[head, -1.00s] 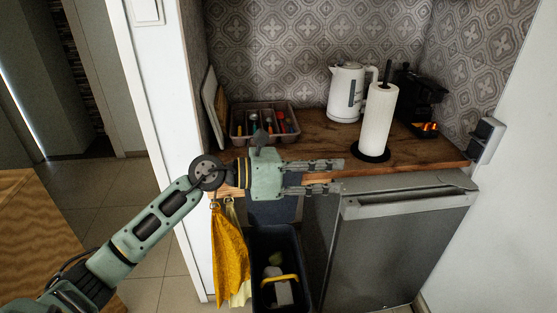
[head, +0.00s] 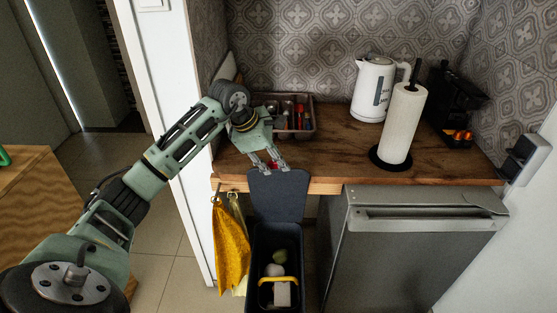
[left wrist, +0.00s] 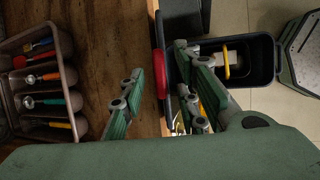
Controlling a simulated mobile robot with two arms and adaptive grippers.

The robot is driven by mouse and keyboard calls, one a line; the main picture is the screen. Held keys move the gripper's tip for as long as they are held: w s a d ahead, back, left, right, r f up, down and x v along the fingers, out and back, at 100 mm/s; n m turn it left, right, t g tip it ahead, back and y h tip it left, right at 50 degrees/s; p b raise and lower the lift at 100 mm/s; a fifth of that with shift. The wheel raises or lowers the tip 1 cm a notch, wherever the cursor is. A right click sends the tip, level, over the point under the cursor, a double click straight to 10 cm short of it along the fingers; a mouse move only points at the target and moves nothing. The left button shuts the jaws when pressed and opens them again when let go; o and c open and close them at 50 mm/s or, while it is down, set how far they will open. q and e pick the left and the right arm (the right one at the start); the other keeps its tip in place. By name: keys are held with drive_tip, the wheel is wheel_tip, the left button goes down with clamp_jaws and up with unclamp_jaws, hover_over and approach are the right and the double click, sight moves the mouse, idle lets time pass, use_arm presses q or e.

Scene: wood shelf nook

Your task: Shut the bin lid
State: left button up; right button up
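The dark bin (head: 298,240) stands on the floor in front of the counter, left of the steel appliance. Its flat dark lid (head: 278,198) is open and stands upright at the counter's front edge. My left gripper (head: 270,167) is above the counter edge at the lid's top, fingers pointing down and spread. In the left wrist view the fingers are apart, one over the wood and one over the bin (left wrist: 268,62) side. I cannot tell whether they touch the lid. A red object (left wrist: 160,68) shows between the fingers. My right gripper is out of view.
A cutlery tray (head: 309,121) sits behind my left gripper on the wooden counter (head: 335,158). A paper towel roll (head: 403,124), a kettle (head: 372,88) and a black coffee machine (head: 453,98) stand to the right. Yellow cloths (head: 231,245) hang left of the bin.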

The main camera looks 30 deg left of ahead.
use_arm(q)
drive_tip(key=shift+w+d+f, duration=0.2)
drive_tip(key=shift+w+f, duration=0.15)
drive_tip(key=shift+f, duration=0.2)
drive_tip(key=shift+w+f, duration=0.15)
drive_tip(key=shift+f, duration=0.3)
drive_tip(key=c, duration=0.4)
drive_tip(key=shift+r, duration=0.1)
clamp_jaws()
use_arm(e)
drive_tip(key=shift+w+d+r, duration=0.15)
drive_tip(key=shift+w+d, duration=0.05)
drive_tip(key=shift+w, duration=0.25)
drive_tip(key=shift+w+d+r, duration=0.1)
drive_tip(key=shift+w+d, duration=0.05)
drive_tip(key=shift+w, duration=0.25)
